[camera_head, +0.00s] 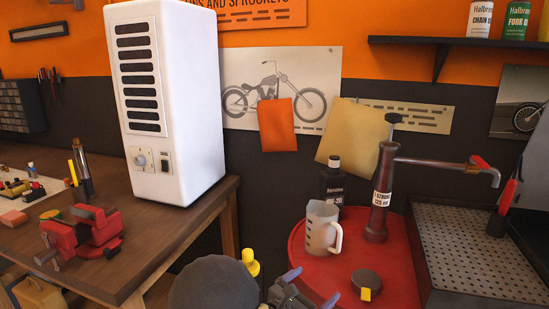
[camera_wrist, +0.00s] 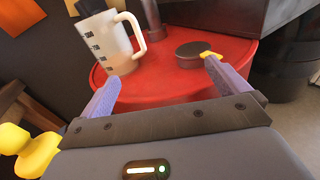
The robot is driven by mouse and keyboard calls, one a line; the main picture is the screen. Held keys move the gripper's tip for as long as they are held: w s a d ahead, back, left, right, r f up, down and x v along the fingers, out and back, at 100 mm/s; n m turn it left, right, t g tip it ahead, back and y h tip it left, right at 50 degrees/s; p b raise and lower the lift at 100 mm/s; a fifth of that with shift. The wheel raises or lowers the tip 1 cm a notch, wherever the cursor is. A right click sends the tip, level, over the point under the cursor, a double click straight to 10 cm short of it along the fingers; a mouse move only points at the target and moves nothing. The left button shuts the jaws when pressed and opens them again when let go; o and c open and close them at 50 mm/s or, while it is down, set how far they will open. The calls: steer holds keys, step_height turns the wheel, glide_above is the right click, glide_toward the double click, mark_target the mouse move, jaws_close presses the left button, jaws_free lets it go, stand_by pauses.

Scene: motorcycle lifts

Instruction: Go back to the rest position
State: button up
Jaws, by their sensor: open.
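My gripper (camera_head: 312,291) shows at the bottom centre of the head view, beside the front edge of the red drum top. In the wrist view its two purple-grey fingers (camera_wrist: 160,85) are spread apart with nothing between them. A white measuring jug (camera_head: 322,228) stands upright on the drum, apart from the fingers; it also shows in the wrist view (camera_wrist: 108,45). A dark round lid with a yellow tab (camera_head: 366,283) lies on the drum near the right finger in the wrist view (camera_wrist: 190,55). I cannot tell whether that finger touches the tab.
The red drum top (camera_head: 400,270) also holds a dark bottle (camera_head: 332,187) and a pump (camera_head: 381,190). A perforated grey tray (camera_head: 475,250) stands at right. A workbench (camera_head: 150,240) at left carries a white cabinet (camera_head: 190,100) and a red vise (camera_head: 85,232). A yellow object (camera_head: 250,262) is close to my arm.

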steer(key=s+d+f+m+g+y, duration=0.3)
steer(key=s+d+m+g, duration=0.25)
steer(key=s+m, duration=0.3)
steer(key=s+d+f+m+g+y, duration=0.3)
steer(key=s+d+m+g+y, duration=0.1)
steer(key=s+m+g, duration=0.4)
steer(key=s+a+r+m+t+y+p, duration=0.1)
steer(key=r+m+t+y+p, duration=0.1)
steer(key=r+m+p, duration=0.3)
steer(key=s+a+r+m+t+y+p, duration=0.2)
steer(key=r+m+p, duration=0.3)
steer(key=r, duration=0.6)
steer(key=y+p, duration=0.1)
steer(key=p, duration=0.1)
steer(key=shift+a+r+p, duration=0.25)
steer(key=shift+a+p, duration=0.05)
steer(key=shift+p, duration=0.1)
steer(key=shift+f, duration=0.1)
